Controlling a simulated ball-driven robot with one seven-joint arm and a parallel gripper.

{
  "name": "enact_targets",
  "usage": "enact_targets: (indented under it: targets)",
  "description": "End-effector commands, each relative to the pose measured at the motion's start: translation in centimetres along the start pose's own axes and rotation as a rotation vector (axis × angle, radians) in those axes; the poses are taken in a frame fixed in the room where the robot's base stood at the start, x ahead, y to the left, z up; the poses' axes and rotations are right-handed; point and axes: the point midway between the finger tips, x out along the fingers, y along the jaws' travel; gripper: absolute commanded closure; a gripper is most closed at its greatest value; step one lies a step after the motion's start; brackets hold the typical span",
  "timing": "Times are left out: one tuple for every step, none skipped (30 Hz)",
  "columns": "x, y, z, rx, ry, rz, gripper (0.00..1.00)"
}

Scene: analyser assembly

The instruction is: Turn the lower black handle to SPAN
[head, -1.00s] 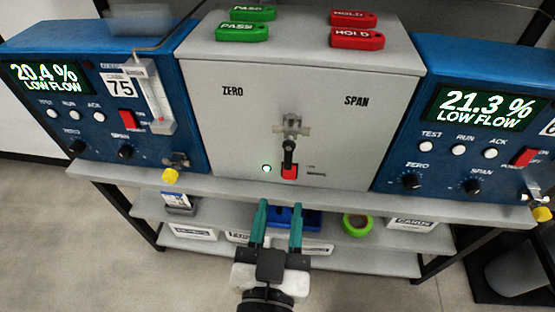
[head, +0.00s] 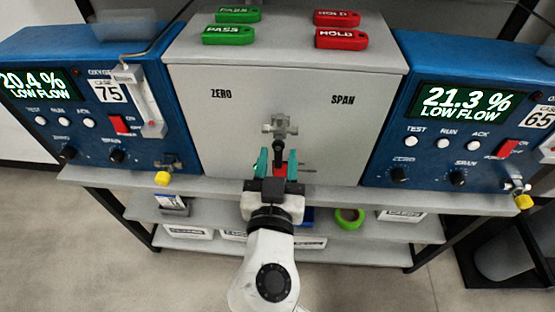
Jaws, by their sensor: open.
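The grey box (head: 230,140) carries the printed words ZERO at left and SPAN at right. A grey metal valve fitting (head: 279,126) sits on its front, below and between these words. The black handle (head: 279,150) shows just under the fitting and stands roughly upright in the picture, in line with neither word. My gripper (head: 278,161) is open, with its green fingers to the left and right of the handle's lower part. Whether either finger touches the handle cannot be told. A red part (head: 279,171) shows between the fingers; its lower end is hidden by my gripper.
Blue analysers stand at left (head: 90,150) and right (head: 400,180) of the box. Green PASS tags (head: 229,35) and red HOLD tags (head: 341,38) lie on the box top. The shelf edge (head: 350,197) runs below the box. Lower shelves hold bins and green tape (head: 348,218).

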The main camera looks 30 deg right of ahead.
Motion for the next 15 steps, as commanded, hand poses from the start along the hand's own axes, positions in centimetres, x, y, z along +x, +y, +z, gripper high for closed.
enact_targets:
  targets:
    - [-0.01, 0.0, 0.01, 0.0, 0.0, 0.0, 0.57]
    - [-0.01, 0.0, 0.01, 0.0, 0.0, 0.0, 0.57]
    - [-0.02, 0.0, 0.01, 0.0, 0.0, 0.0, 0.6]
    - [-0.02, 0.0, 0.01, 0.0, 0.0, 0.0, 0.63]
    - [-0.02, 0.0, 0.01, 0.0, 0.0, 0.0, 0.66]
    - [-0.03, 0.0, 0.01, 0.0, 0.0, 0.0, 0.7]
    - [-0.03, 0.0, 0.02, 0.0, 0.0, 0.0, 0.73]
    - [-0.03, 0.0, 0.02, 0.0, 0.0, 0.0, 0.76]
    - [-0.03, 0.0, 0.02, 0.0, 0.0, 0.0, 0.79]
    - [-0.04, 0.0, 0.02, 0.0, 0.0, 0.0, 0.82]
    - [-0.04, 0.0, 0.02, 0.0, 0.0, 0.0, 0.85]
    - [-0.04, 0.0, 0.02, 0.0, 0.0, 0.0, 0.89]
    - [-0.04, 0.0, 0.02, 0.0, 0.0, 0.0, 0.92]
    - [-0.04, 0.0, 0.02, 0.0, 0.0, 0.0, 0.95]
    - [-0.04, 0.0, 0.02, 0.0, 0.0, 0.0, 0.99]
